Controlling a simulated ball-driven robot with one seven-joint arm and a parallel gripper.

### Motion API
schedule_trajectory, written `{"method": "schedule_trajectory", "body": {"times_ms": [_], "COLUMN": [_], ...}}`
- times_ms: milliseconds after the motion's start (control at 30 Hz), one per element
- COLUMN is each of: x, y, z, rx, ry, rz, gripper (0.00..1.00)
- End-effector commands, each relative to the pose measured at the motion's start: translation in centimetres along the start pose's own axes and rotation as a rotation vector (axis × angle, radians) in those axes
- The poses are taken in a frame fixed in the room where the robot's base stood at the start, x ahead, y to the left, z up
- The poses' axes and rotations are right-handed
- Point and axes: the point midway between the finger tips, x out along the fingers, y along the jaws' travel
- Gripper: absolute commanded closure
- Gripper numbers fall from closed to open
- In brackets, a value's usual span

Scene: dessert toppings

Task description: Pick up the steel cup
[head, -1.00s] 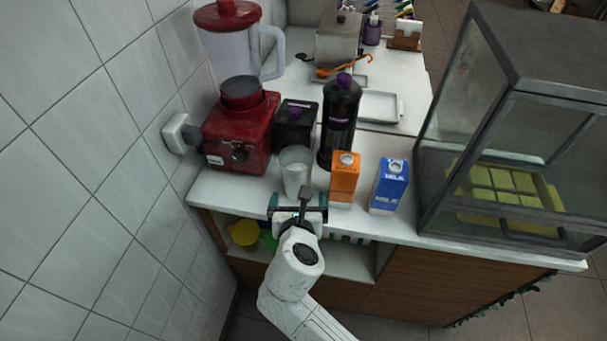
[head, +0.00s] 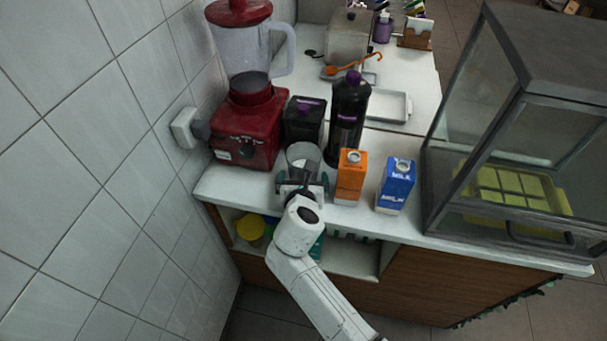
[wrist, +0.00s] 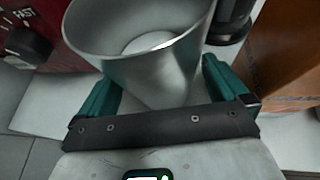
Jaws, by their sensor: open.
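The steel cup (head: 303,155) stands upright on the white counter, in front of the black box and left of the orange carton. In the wrist view the cup (wrist: 150,70) fills the upper middle, its open mouth tilted toward the camera, with a pale round patch inside. My gripper (head: 303,183) is at the near side of the cup. In the wrist view my gripper (wrist: 165,92) is open, with one teal finger on each side of the cup's lower body. I cannot tell whether the fingers touch it.
The red blender (head: 245,130) stands behind left. A dark bottle (head: 347,120), an orange carton (head: 350,178) and a blue milk carton (head: 396,186) stand close on the right. A glass display case (head: 520,150) is further right. The tiled wall (head: 90,150) bounds the left.

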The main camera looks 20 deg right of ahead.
Motion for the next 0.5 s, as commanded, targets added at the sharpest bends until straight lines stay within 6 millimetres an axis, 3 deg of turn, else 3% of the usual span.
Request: {"method": "schedule_trajectory", "body": {"times_ms": [67,500], "x": [-0.02,-0.04], "y": [0.0,0.0], "z": [0.0,-0.01], "rx": [0.0,0.0], "ry": [0.0,0.0], "rz": [0.0,0.0], "gripper": [0.04,0.46]}}
